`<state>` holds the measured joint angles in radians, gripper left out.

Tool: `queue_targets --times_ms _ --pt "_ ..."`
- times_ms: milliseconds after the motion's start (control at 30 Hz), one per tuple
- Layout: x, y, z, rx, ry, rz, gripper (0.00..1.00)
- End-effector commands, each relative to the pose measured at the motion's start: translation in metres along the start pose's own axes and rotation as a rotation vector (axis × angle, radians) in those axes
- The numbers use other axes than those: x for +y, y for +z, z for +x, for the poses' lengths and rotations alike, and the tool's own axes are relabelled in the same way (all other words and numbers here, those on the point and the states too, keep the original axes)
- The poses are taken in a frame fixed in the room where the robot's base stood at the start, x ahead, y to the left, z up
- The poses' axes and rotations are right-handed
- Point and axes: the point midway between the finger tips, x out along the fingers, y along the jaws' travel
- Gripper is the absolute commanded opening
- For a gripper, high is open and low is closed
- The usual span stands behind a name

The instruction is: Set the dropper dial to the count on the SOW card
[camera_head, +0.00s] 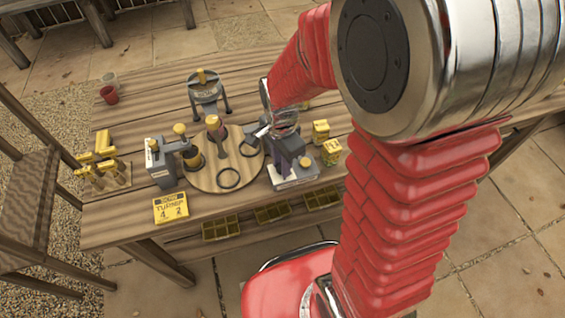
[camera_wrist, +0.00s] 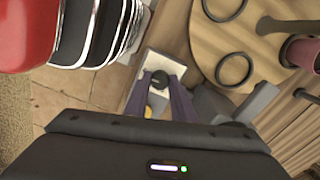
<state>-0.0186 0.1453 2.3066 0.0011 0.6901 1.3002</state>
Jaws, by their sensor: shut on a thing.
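The SOW card (camera_head: 170,208) is a yellow card at the table's front left. It reads TURNIP, with what look like a 4 and a 2 below. My gripper (camera_head: 290,152) points down over a grey device with a pale labelled base (camera_head: 297,178), right of the round board; this seems to be the dropper. In the wrist view my gripper (camera_wrist: 160,88) has its two purple-grey fingers shut on a small dark round knob (camera_wrist: 159,79), which looks like the dial. The fingers and arm hide much of the device, and I cannot read its setting.
A round wooden board (camera_head: 245,165) carries pots and a black ring (camera_head: 228,178). A grey stand with a yellow knob (camera_head: 160,165) is to its left, a hopper (camera_head: 205,92) behind.

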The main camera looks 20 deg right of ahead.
Motion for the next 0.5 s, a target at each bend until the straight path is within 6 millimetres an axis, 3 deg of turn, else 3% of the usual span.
queue_targets --times_ms 500 --pt "-0.0026 -0.0022 -0.0017 0.004 -0.008 0.042 0.00"
